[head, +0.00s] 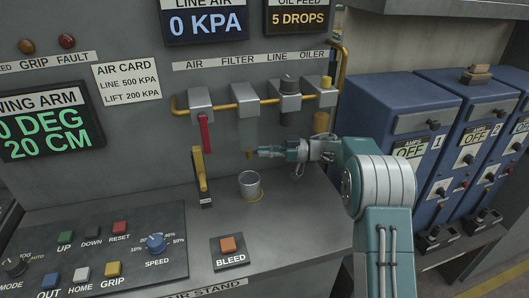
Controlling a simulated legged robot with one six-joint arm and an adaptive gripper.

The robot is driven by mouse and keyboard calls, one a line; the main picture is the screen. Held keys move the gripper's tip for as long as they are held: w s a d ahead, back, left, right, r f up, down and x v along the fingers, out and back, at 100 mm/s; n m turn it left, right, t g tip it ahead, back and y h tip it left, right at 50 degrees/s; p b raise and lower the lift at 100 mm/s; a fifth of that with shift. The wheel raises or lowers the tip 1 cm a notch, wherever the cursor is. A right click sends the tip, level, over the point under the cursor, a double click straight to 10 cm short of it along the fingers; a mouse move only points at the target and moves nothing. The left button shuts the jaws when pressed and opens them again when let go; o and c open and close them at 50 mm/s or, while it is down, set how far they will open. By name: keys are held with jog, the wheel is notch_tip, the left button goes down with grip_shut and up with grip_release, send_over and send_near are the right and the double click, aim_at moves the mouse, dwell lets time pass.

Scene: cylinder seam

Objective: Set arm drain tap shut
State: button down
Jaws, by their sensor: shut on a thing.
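The air filter (245,100) is a grey block on the yellow pipe, with a pale, see-through bowl under it. A small brass-coloured drain tap (249,155) hangs at the bowl's lower end. My gripper (261,152) reaches in from the right, level with the tap, and is shut on it. The fingertips are small here and partly hide the tap's right side. The tap's handle angle cannot be made out.
A red lever (205,133) and a yellow upright handle (199,173) stand left of the filter. The line and oiler blocks (287,102) hang above my wrist. An orange BLEED button (228,244) sits in front. Blue cabinets (392,120) stand at right.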

jog(key=shift+w+r, duration=0.1)
jog(key=c, duration=0.7)
grip_release()
